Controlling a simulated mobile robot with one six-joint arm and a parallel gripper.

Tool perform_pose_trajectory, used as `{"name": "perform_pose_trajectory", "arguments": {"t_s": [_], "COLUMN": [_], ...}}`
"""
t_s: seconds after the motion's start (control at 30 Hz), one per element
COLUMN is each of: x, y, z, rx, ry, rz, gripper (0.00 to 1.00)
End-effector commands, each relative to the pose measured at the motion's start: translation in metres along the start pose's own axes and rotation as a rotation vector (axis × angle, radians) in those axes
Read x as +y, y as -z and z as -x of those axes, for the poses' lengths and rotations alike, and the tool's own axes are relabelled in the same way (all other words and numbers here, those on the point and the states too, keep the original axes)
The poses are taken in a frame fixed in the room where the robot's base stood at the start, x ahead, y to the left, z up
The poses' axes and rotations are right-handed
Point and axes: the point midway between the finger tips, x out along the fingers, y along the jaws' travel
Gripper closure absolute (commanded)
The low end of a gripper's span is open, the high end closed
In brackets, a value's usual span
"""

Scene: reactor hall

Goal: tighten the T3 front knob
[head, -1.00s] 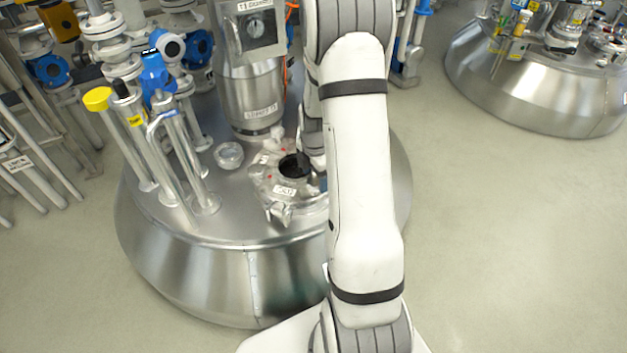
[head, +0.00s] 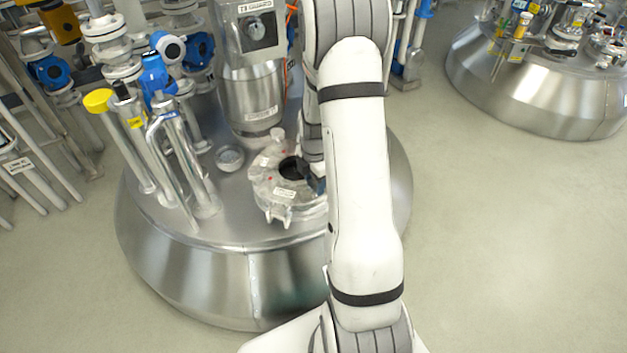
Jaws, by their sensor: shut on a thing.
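The hatch (head: 263,199) is a pale ring with a dark round opening, on top of the steel vessel (head: 205,262). It has white clamp or knob parts around its rim, one at the back (head: 277,134) and one at the near edge (head: 276,215). My gripper (head: 316,183) shows only as a small dark blue piece at the right side of the opening, low against the hatch. My white arm hides the rest of it. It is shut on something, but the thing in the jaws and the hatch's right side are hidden.
A steel column with a labelled box (head: 257,30) stands behind the hatch. A small round glass (head: 229,158) lies left of it. Upright pipes, one with a yellow cap (head: 97,100), crowd the left. A second vessel (head: 540,95) stands far right. The floor between is clear.

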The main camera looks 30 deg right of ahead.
Motion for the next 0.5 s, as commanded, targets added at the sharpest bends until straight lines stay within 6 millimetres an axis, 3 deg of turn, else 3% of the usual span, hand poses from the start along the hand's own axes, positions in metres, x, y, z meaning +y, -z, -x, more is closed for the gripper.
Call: {"name": "perform_pose_trajectory", "arguments": {"t_s": [0.27,0.5], "x": [-0.0002,-0.0003], "y": [-0.0029,-0.0045], "z": [0.0001,0.0005], "rx": [0.003,0.001], "ry": [0.001,0.001], "rz": [-0.039,-0.18], "gripper": [0.77,0.77]}}
